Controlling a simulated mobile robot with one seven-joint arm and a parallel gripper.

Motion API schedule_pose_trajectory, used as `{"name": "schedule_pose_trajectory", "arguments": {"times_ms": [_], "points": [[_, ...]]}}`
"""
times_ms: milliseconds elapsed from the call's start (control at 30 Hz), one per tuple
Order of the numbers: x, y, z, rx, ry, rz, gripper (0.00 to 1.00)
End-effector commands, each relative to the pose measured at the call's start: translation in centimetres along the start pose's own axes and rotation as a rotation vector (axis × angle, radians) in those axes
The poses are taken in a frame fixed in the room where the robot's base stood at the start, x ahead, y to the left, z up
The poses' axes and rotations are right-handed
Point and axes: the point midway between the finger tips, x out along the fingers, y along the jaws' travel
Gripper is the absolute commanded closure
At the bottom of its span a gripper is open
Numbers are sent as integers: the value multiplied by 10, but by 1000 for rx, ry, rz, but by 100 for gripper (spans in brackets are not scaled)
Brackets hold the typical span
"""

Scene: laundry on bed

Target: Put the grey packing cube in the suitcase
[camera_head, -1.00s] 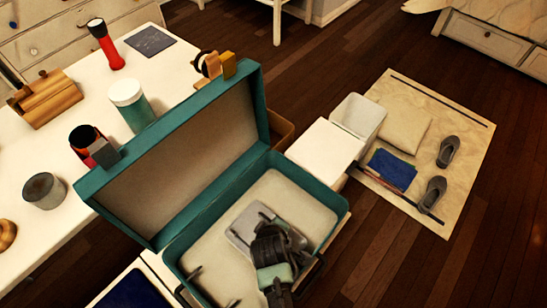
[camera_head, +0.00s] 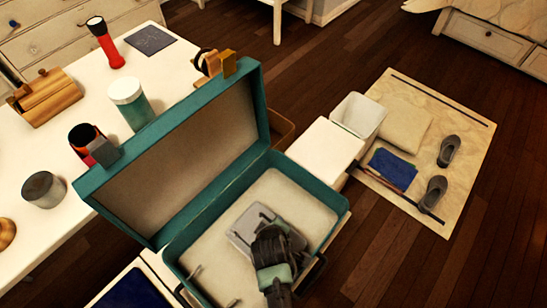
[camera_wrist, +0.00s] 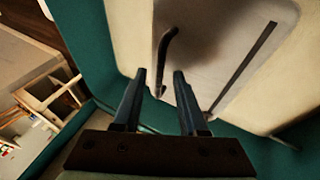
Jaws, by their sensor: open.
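The open teal suitcase (camera_head: 330,186) has its lid raised toward the left and a pale lining. The grey packing cube (camera_head: 240,238) lies flat inside it, with a dark handle on top. My gripper (camera_head: 268,228) is above the cube and hides part of it. The suitcase's teal rim (camera_wrist: 95,40) shows at the left.
A white bin (camera_head: 358,114), a mat (camera_head: 455,95) and grey shoes (camera_head: 436,192) are at right. The lid stands as a wall.

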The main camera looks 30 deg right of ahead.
Motion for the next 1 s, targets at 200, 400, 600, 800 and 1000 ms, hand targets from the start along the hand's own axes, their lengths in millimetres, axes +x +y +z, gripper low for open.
{"name": "schedule_pose_trajectory", "arguments": {"times_ms": [200,400,600,800,1000], "points": [[-35,1,-1,-1,1,0,58],[-76,0,-1,-1,1,0,58],[-105,0,0,-1,0,-1,58],[-117,0,0,-1,0,0,58],[-118,0,0,0,0,0,58]]}}
